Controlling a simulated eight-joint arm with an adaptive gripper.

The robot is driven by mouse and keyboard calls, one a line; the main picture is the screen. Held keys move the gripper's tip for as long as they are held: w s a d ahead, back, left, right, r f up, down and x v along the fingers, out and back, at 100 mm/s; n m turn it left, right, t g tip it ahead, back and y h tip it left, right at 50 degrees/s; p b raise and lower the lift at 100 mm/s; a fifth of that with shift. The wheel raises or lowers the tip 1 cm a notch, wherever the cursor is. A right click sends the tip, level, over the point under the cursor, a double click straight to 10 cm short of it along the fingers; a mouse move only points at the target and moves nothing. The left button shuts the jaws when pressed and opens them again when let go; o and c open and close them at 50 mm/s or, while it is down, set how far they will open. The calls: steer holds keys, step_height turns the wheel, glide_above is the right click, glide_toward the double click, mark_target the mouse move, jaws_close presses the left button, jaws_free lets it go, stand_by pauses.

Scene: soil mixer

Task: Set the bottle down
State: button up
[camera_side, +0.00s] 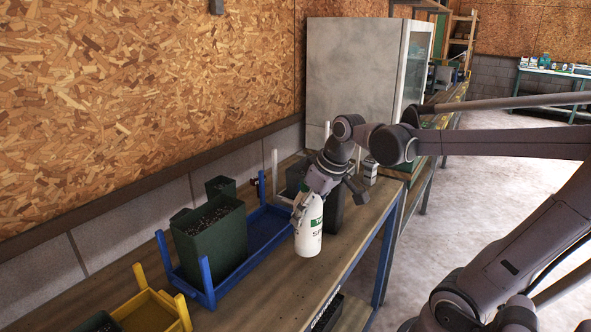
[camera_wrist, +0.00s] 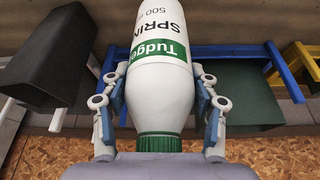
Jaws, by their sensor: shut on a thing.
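Part of the bottle's neck is hidden by the gripper in the side view.
A blue tray (camera_side: 262,232) holding a dark green pot of soil (camera_side: 210,243) lies left of the bottle. A yellow tray (camera_side: 147,312) is at the near left. A dark container (camera_side: 334,212) stands close behind the bottle. Bare bench (camera_side: 285,283) lies in front.

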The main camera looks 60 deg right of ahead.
mark_target(308, 224)
steer(key=shift+f, duration=2)
steer(key=o, duration=1.7)
steer(key=shift+f, duration=0.15)
steer(key=v, duration=1.2)
steer(key=shift+w, duration=0.1)
steer(key=shift+x, duration=5.95)
